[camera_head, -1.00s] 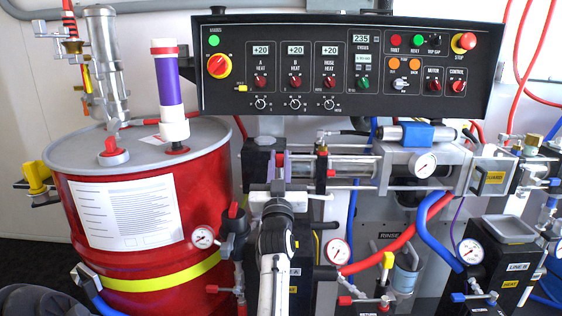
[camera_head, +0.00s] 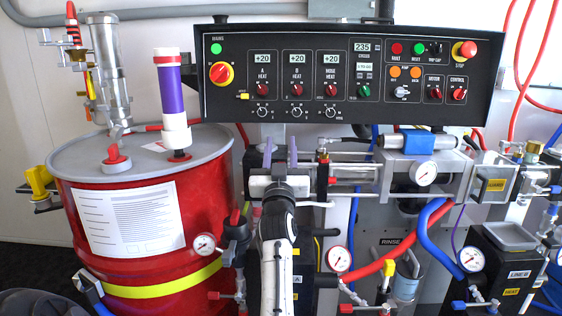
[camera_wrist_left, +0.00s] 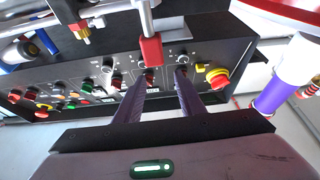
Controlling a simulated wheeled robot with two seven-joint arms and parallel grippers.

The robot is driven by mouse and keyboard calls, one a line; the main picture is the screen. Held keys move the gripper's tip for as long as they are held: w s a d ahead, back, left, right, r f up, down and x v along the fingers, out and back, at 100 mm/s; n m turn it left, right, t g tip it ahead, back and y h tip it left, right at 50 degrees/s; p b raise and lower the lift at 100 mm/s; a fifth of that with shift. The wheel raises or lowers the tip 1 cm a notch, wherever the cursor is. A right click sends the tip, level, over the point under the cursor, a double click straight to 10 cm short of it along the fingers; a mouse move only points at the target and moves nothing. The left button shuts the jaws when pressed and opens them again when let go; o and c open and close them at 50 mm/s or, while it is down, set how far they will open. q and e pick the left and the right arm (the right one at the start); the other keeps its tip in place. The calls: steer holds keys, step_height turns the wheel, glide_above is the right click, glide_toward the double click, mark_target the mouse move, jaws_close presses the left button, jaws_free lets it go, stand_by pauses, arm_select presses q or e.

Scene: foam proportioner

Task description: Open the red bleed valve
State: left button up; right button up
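My left gripper (camera_head: 280,147) is in front of the machine below the control panel, its two purple fingers pointing up. It is open and empty, with a gap between the fingers, which also show in the left wrist view (camera_wrist_left: 164,78). In that view a red handle (camera_wrist_left: 151,50) on a silver rod is close to the fingertips, in line with the gap and nearer the left-hand finger. It looks like the bleed valve, but I cannot be sure. I cannot tell whether it touches a finger. My gripper probably hides it in the head view. My right gripper is not in view.
The control panel (camera_head: 345,75) overhangs the fingertips. A brass fitting (camera_head: 322,156) is just right of the fingers. A red drum (camera_head: 205,190) with a purple-and-white tube (camera_head: 170,98) is at left. Hoses and gauges crowd the lower right.

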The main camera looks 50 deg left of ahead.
arm_select(q)
step_height(320, 180, up, 4)
steer(key=shift+r, duration=0.1)
stand_by(0.4)
